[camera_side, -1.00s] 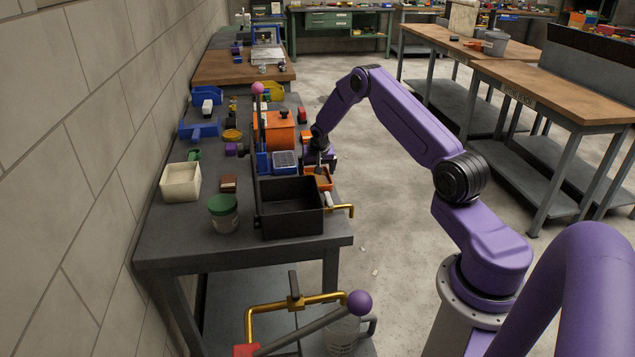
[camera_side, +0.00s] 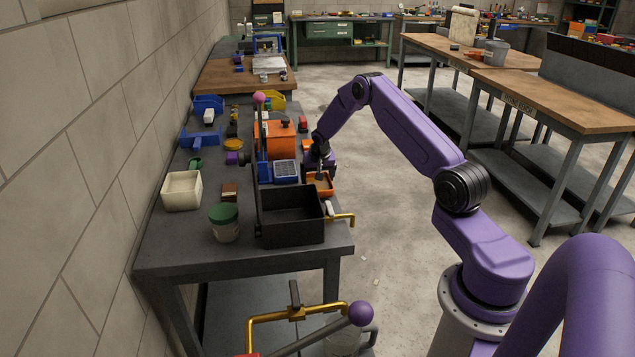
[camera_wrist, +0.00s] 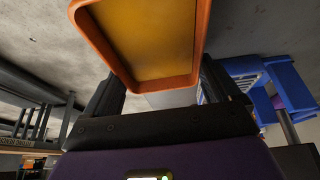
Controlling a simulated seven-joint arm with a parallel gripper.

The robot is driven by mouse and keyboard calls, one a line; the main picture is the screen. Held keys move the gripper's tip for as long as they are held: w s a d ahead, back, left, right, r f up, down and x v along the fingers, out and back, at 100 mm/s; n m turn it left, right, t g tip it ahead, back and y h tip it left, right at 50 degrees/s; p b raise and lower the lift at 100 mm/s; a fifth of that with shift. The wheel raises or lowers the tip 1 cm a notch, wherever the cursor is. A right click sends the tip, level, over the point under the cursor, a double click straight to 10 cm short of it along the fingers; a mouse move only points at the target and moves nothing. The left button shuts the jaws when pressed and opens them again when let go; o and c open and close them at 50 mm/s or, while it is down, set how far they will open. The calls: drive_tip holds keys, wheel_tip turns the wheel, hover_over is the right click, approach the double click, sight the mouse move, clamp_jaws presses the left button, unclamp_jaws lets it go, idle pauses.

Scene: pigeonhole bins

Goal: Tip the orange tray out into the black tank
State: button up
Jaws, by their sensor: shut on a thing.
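The orange tray (camera_side: 319,186) is small and shallow, with a tan or yellow inside, and sits just beyond the back right corner of the black tank (camera_side: 291,228). In the wrist view the tray (camera_wrist: 198,62) fills the upper middle, between my fingers. My gripper (camera_side: 322,174) is shut on the tray at its far side in the side view; the exact grip is partly hidden. The black tank is an open box at the front of the grey bench. The part of its inside that shows looks empty. I cannot tell whether anything loose lies in the tray.
A brass pipe (camera_side: 342,217) sticks out right of the tank. A blue holder (camera_side: 285,172) stands behind it, also in the wrist view (camera_wrist: 290,88). An orange box (camera_side: 277,139) is farther back.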

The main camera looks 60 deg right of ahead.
wheel_tip(320, 180, up, 9)
wheel_tip(320, 180, up, 15)
hover_over(317, 184)
drive_tip(key=s+a, duration=0.3)
drive_tip(key=a, duration=0.6)
drive_tip(key=s+a+r, duration=0.5)
drive_tip(key=a+r, duration=0.1)
drive_tip(key=r, duration=0.2)
drive_tip(key=w+a+n+g+h, duration=0.1)
drive_tip(key=n+g+h, duration=0.1)
drive_tip(key=h, duration=0.3)
drive_tip(key=w+a+f+n+g+h, duration=0.1)
drive_tip(key=g+h, duration=0.4)
drive_tip(key=w+a+n+g+h, duration=0.1)
drive_tip(key=n+g+h, duration=0.1)
drive_tip(key=h, duration=0.3)
drive_tip(key=shift+f+n+g+h, duration=0.3)
drive_tip(key=shift+f+g, duration=0.1)
drive_tip(key=shift+g, duration=0.5)
drive_tip(key=shift+a+f+n+h, duration=0.1)
drive_tip(key=shift+a+n+h, duration=0.1)
drive_tip(key=shift+n+h, duration=0.5)
idle(0.3)
